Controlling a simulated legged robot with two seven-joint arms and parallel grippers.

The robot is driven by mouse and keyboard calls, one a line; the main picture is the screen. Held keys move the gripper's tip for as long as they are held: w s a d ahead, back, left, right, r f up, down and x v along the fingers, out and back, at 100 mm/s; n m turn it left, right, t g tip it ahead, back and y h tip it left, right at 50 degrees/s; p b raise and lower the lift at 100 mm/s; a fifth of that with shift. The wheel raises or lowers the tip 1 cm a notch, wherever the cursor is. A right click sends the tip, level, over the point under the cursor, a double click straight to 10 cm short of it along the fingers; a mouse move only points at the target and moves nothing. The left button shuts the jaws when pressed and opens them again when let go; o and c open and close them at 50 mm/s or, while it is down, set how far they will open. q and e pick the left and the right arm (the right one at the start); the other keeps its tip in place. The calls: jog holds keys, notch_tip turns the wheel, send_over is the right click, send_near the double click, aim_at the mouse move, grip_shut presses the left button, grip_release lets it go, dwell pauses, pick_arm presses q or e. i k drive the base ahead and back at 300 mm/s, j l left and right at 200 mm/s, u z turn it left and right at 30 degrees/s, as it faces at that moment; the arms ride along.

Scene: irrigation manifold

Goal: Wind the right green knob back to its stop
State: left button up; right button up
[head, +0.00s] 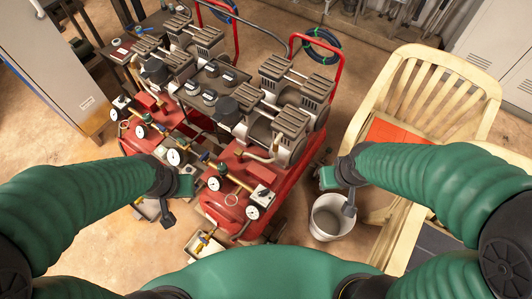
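I cannot make out a green knob for certain. Two red compressors stand ahead, and small gauges and brass fittings line their front ends. The right compressor (287,190) has a front fitting row with a white gauge (252,212). Below it, a small pale tray (195,247) holds a brass fitting (203,242). My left gripper (172,202) hangs in front of the left compressor (140,138), apart from the right tray. My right gripper (339,194) hangs over the grey bucket's top edge, right of the right compressor. Neither gripper visibly holds anything; their finger gaps are unclear.
A grey bucket (326,222) stands on the floor below my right gripper. A cream plastic chair (425,95) with an orange item (392,133) is at right. A grey cabinet (45,62) is at upper left.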

aim_at(222, 167)
jog(key=k+j+u, duration=0.1)
jog(key=j+u, duration=0.8)
jog(key=i+u, duration=0.1)
jog(key=u, duration=0.2)
